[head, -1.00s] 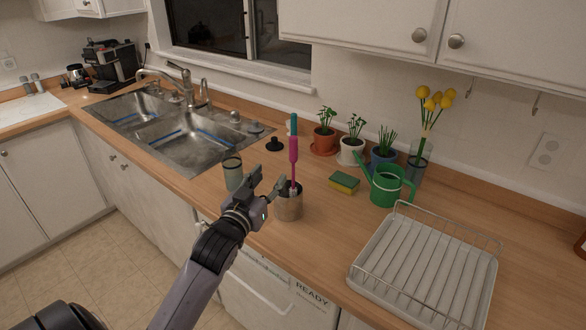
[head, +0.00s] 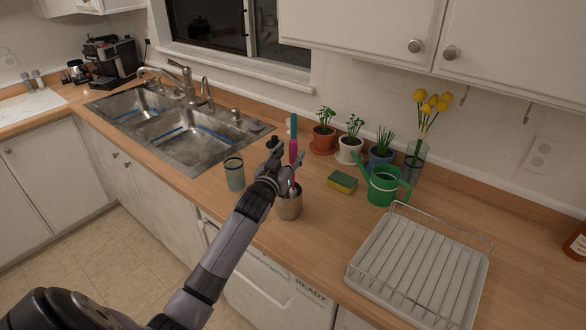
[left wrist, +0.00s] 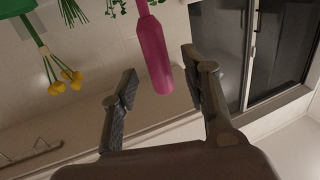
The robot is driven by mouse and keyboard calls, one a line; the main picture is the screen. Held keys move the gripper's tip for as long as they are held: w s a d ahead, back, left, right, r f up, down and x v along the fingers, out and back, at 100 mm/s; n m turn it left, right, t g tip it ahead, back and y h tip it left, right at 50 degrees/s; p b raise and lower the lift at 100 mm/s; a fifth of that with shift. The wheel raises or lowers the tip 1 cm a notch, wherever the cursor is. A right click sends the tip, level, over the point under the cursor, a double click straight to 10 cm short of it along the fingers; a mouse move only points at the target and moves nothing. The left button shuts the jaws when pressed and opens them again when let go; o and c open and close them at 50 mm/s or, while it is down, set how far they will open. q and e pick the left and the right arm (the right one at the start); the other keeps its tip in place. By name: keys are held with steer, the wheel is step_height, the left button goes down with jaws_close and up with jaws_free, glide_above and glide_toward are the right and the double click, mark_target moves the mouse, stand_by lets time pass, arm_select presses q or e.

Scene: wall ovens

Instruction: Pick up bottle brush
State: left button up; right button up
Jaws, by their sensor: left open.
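The bottle brush (head: 293,146) has a pink and teal handle. It stands upright in a brownish metal cup (head: 289,207) on the wooden counter, and its lower part is hidden by the cup and my gripper. My left gripper (head: 286,160) is open at the brush, above the cup. In the left wrist view, the pink handle (left wrist: 154,45) reaches down toward the space between the two open fingers (left wrist: 160,88). I cannot tell whether a finger touches it. My right gripper is in neither view.
A glass tumbler (head: 234,174) stands left of the cup. A sponge (head: 342,182), a green watering can (head: 384,186) and a dish rack (head: 420,262) stand to the right. Potted plants (head: 350,143) line the back. The sink (head: 180,135) is at the left.

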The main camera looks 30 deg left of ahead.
mark_target(292, 151)
arm_select(q)
steer(key=shift+p+x, duration=0.35)
steer(key=shift+x, duration=1.25)
steer(key=shift+c, duration=0.3)
jaws_close()
